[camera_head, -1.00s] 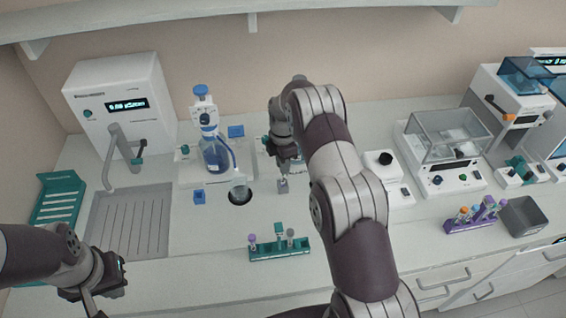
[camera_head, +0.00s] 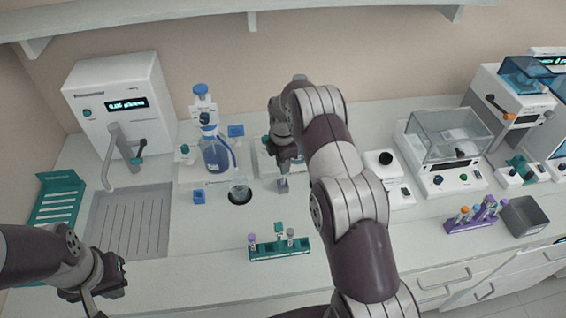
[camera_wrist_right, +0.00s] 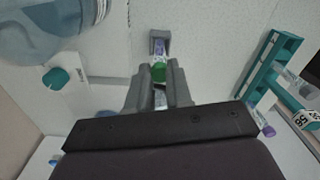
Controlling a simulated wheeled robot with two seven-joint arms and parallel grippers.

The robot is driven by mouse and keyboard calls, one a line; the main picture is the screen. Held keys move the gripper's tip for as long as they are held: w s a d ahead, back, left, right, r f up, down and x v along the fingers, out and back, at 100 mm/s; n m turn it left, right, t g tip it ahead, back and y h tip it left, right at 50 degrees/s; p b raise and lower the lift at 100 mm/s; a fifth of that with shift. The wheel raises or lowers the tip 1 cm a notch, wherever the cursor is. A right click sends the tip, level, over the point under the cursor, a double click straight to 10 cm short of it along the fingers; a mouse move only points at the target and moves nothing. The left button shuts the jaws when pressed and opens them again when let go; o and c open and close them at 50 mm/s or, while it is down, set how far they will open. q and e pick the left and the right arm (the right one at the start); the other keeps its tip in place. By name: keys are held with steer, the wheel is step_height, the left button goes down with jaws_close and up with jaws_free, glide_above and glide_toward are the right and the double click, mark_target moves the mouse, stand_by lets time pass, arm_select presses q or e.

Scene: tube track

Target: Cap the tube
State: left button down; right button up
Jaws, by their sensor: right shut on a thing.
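My right gripper (camera_head: 284,168) points down over a small grey block (camera_head: 283,187) on the bench. In the right wrist view its fingers (camera_wrist_right: 160,82) are shut around a green piece that looks like a cap (camera_wrist_right: 160,72). A slim tube with a pale and purplish part (camera_wrist_right: 160,50) lines up below the green piece, at the grey block (camera_wrist_right: 159,37). I cannot tell whether cap and tube are fully joined. My left gripper (camera_head: 118,280) is at the lower left, away from the tube; its fingers are unclear.
A teal rack (camera_head: 280,251) with a few tubes stands in front. A sink (camera_head: 130,222) is further left. A balance (camera_head: 447,150) and purple rack (camera_head: 471,222) are at right.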

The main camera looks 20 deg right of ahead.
steer(key=shift+f+b, duration=0.3)
steer(key=shift+f, duration=0.05)
stand_by(0.6)
steer(key=o, duration=0.8)
steer(key=shift+o, duration=0.2)
steer(key=shift+r, duration=0.2)
step_height(320, 180, up, 3)
steer(key=shift+w+r+b, duration=0.1)
steer(key=shift+w+b, duration=0.05)
steer(key=shift+b, duration=0.85)
step_height(320, 180, up, 9)
steer(key=p, duration=0.6)
